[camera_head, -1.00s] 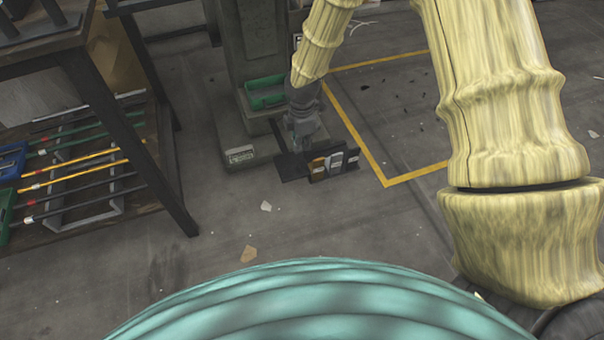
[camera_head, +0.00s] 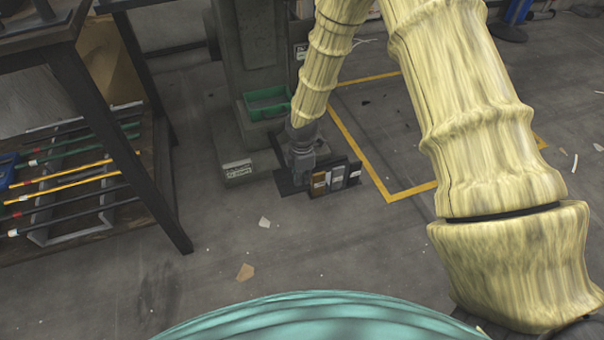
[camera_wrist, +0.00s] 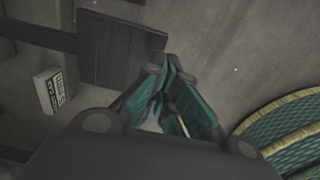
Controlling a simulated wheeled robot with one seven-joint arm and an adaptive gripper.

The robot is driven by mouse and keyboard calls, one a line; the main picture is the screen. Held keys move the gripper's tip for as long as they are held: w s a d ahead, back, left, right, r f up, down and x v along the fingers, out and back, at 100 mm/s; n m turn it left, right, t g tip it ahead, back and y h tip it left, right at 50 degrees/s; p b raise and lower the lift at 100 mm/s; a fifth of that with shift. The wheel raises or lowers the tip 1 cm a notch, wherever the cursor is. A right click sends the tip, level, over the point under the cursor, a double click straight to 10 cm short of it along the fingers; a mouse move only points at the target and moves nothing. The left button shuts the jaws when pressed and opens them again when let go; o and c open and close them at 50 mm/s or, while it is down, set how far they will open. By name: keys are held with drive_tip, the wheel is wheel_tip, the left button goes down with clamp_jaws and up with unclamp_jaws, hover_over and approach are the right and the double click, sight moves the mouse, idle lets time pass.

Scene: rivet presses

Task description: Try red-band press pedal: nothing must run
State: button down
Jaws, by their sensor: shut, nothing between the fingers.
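The press (camera_head: 265,60) is a grey column on a base, with its upper part out of view. A dark flat pedal plate (camera_head: 286,186) lies on the floor at its foot. In the wrist view, a dark ribbed plate (camera_wrist: 108,58), apparently this pedal, lies just left of my fingertips. My gripper (camera_head: 301,178) is down beside the column, over or next to the pedal; contact cannot be told. In the wrist view my gripper (camera_wrist: 176,68) has its teal fingers together at the tips, with nothing between them. No red band shows.
A green tray (camera_head: 267,103) sits on the press base. A rack of rods (camera_head: 75,190) stands left. Yellow lines (camera_head: 362,155) mark clear floor right.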

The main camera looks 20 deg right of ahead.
sight(302, 190)
drive_tip(key=shift+f+b, duration=1)
drive_tip(key=shift+f, duration=0.85)
drive_tip(key=shift+f, duration=0.1)
